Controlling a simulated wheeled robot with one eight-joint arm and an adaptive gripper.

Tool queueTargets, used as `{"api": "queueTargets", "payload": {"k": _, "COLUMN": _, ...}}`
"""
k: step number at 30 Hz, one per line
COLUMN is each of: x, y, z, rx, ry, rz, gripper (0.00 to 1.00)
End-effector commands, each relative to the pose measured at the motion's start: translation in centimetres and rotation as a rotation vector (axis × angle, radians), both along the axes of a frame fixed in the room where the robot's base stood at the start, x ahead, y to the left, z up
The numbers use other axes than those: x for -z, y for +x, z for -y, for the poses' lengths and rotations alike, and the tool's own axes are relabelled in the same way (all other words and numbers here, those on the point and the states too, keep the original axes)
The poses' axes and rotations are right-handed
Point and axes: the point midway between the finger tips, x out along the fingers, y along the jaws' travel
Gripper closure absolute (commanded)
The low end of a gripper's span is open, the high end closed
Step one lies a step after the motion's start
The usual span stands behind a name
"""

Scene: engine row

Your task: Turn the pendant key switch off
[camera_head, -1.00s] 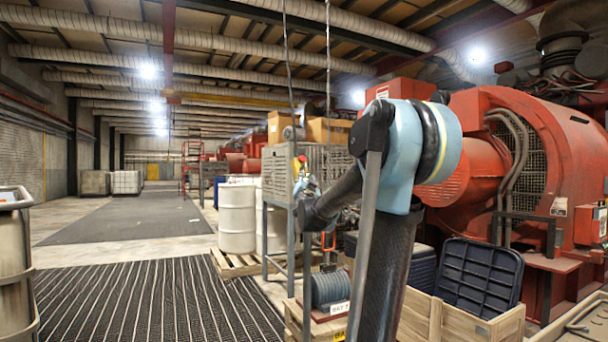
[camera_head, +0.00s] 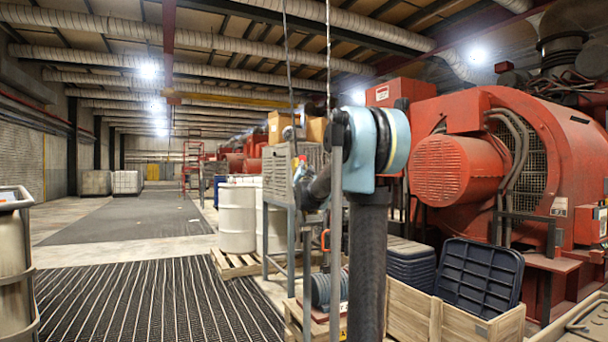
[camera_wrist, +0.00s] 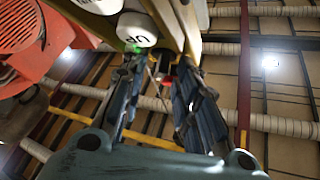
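In the wrist view the yellow pendant (camera_wrist: 183,18) fills the top middle, close beyond my fingertips. It bears a white round button lettered "UP" (camera_wrist: 137,29) and a small green glow beside it. My gripper (camera_wrist: 161,62) has its two dark fingers apart, pointing at the pendant's lower end. A small red piece shows between the fingers; I cannot tell whether it belongs to the key switch. The key itself is not clear. Whether a fingertip touches the pendant cannot be told. In the head view my arm hides most of the pendant and gripper.
Hanging cables (camera_head: 287,60) run down from the ceiling by my arm. A grey cabinet (camera_head: 280,166) on a stand and white drums (camera_head: 237,218) are behind. Red engines (camera_head: 545,160) and a wooden crate (camera_head: 455,318) fill the right. The left floor matting (camera_head: 140,300) is clear.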

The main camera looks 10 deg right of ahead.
Motion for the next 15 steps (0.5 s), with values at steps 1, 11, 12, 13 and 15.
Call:
{"api": "queueTargets", "payload": {"k": 1, "x": -0.01, "y": 0.03, "z": 0.01, "rx": 0.0, "ry": 0.0, "rz": 0.0, "gripper": 0.72}}
{"api": "queueTargets", "payload": {"k": 11, "x": 0.0, "y": 0.0, "z": 0.01, "rx": 0.0, "ry": 0.0, "rz": 0.0, "gripper": 1.0}}
{"api": "queueTargets", "payload": {"k": 12, "x": 0.01, "y": 0.0, "z": 0.02, "rx": 0.0, "ry": 0.0, "rz": 0.0, "gripper": 1.0}}
{"api": "queueTargets", "payload": {"k": 13, "x": 0.01, "y": 0.0, "z": 0.02, "rx": 0.0, "ry": 0.0, "rz": 0.0, "gripper": 1.0}}
{"api": "queueTargets", "payload": {"k": 15, "x": 0.0, "y": 0.01, "z": 0.01, "rx": 0.0, "ry": 0.0, "rz": 0.0, "gripper": 1.0}}
